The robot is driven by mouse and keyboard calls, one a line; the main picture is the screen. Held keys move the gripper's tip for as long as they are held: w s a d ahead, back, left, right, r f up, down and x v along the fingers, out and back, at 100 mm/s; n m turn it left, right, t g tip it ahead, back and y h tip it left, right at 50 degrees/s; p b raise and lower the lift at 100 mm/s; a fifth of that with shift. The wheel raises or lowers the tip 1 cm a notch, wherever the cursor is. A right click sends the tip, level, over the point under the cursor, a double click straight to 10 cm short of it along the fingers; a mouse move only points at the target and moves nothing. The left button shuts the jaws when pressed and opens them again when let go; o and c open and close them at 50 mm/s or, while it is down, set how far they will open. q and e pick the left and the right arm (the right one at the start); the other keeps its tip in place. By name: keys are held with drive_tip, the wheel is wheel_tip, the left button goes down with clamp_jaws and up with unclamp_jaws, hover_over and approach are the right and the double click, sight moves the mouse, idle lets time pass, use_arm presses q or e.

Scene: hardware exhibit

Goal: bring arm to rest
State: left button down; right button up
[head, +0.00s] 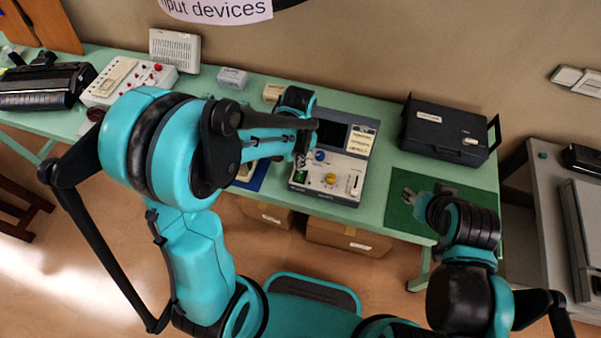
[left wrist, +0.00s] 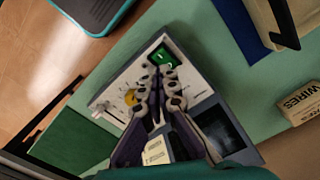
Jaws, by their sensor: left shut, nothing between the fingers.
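My left arm reaches in from the left in the head view, bent at a large teal and black elbow. Its gripper (head: 301,158) is over the left part of a grey console (head: 343,190). In the left wrist view my left gripper (left wrist: 158,75) is shut and empty, its fingertips close to the console's green button (left wrist: 163,56). I cannot tell whether they touch. A yellow knob (left wrist: 130,97) lies left of the fingers. My right arm is folded at the lower right of the head view; its gripper (head: 410,196) is over a green mat (head: 396,216), its fingers too small to read.
A black case (head: 447,130) stands on the green table right of the console. A white box with red knobs (head: 128,80) and a black typewriter-like machine (head: 43,86) are at the left. A small box labelled WIRES (left wrist: 299,102) is near the left gripper. Cardboard boxes (head: 347,238) sit under the table.

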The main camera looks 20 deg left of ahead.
idle(0.3)
use_arm(q)
drive_tip(key=s+a+r+n+t+b, duration=0.4)
drive_tip(key=s+r+n+t+b, duration=0.1)
drive_tip(key=s, duration=0.5)
drive_tip(key=shift+s+a+r+n+t, duration=0.15)
drive_tip(key=shift+a+r+n+t, duration=0.2)
drive_tip(key=shift+r+n+t, duration=1.05)
use_arm(e)
drive_tip(key=shift+f, duration=2.55)
use_arm(q)
drive_tip(key=shift+r+m+g, duration=0.4)
drive_tip(key=shift+r+m, duration=0.1)
drive_tip(key=shift+m, duration=0.2)
